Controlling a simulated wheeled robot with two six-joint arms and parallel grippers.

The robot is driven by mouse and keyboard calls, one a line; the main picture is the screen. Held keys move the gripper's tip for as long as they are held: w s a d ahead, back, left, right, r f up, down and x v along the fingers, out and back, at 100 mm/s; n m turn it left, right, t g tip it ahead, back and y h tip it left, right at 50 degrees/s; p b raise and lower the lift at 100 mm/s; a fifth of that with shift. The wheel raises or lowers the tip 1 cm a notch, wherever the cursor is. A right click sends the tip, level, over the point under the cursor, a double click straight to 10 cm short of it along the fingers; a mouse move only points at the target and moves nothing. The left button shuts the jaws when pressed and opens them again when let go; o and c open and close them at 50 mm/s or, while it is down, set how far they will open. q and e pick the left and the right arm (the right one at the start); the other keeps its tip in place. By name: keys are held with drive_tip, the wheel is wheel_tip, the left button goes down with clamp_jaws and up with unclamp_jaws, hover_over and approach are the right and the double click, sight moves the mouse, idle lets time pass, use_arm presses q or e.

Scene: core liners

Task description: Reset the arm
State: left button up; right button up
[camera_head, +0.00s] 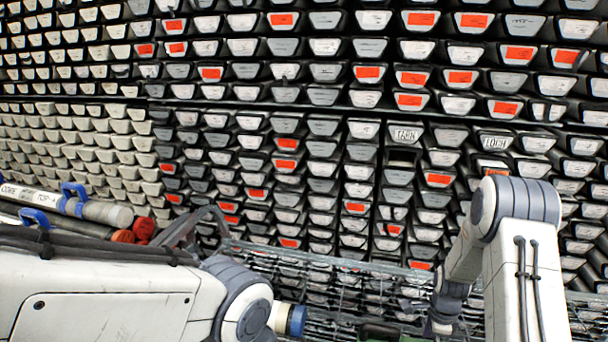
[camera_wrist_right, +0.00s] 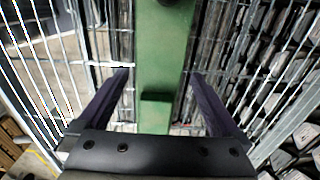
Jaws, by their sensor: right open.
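My right arm (camera_head: 520,260) comes in from the right and bends down over a wire-mesh basket (camera_head: 330,262). In the right wrist view my right gripper (camera_wrist_right: 160,88) is open, its two dark fingers spread apart. A green bar (camera_wrist_right: 160,65) runs up the picture in the gap between the fingers as seen from the wrist; I cannot tell whether it lies between them or beyond them. My left arm (camera_head: 110,290) lies across the lower left, ending in view at a blue ring (camera_head: 297,320). My left gripper is not in view.
A wall of stacked core liners (camera_head: 325,97), many with white or orange labels, fills the background. Long tubes with blue clamps (camera_head: 75,205) lie at the left, behind my left arm. Mesh walls (camera_wrist_right: 45,60) surround the right gripper closely on both sides.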

drive_tip(key=shift+s+r, duration=0.1)
drive_tip(key=shift+r, duration=1.15)
